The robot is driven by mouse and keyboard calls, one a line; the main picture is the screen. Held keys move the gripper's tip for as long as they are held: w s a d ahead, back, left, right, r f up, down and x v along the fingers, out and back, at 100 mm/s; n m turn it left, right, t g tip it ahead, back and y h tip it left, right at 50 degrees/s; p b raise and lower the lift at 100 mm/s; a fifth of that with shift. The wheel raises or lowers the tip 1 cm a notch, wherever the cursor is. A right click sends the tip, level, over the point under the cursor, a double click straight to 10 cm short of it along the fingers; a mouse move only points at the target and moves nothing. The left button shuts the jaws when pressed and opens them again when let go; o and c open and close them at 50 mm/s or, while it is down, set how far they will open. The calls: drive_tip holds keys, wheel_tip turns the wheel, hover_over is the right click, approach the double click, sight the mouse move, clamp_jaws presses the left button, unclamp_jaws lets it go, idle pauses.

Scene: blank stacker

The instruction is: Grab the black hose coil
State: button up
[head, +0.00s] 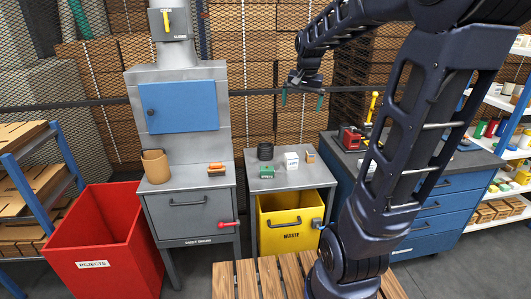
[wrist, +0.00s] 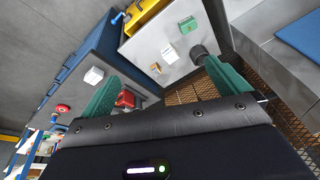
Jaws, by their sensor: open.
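The black hose coil (head: 265,151) stands on the small grey table (head: 303,180) above the yellow waste bin, at the table's back left. In the wrist view the dark coil (wrist: 199,52) shows beside the tip of the right green finger, partly covered by it. My gripper (head: 302,101) is raised above and behind the table, up and to the right of the coil in the head view, apart from it. Its two green fingers are spread wide with nothing between them, as the wrist view (wrist: 163,75) also shows.
On the same table are a green box (head: 267,172), a white box (head: 291,160) and a small orange item (head: 310,156). A yellow waste bin (head: 290,222) is below. A grey cabinet (head: 190,215) stands left, a blue drawer cabinet (head: 430,210) right. Wire mesh is behind.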

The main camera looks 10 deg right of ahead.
drive_tip(key=w+a+f+m, duration=0.1)
drive_tip(key=w+f+m, duration=0.2)
drive_tip(key=w, duration=1)
drive_tip(key=m+g, duration=0.3)
drive_tip(key=m, duration=0.4)
hover_over(266, 143)
drive_tip(key=f, duration=2.8)
drive_tip(key=shift+s+f, duration=0.2)
drive_tip(key=shift+s, duration=0.15)
wheel_tip(266, 143, down, 6)
drive_tip(key=shift+w+r, duration=0.1)
drive_tip(key=shift+a+f, duration=0.15)
drive_tip(key=shift+f, duration=1.2)
drive_tip(key=shift+a+f, duration=0.1)
drive_tip(key=shift+f, duration=1.2)
drive_tip(key=c, duration=0.9)
drive_tip(key=shift+r, duration=0.15)
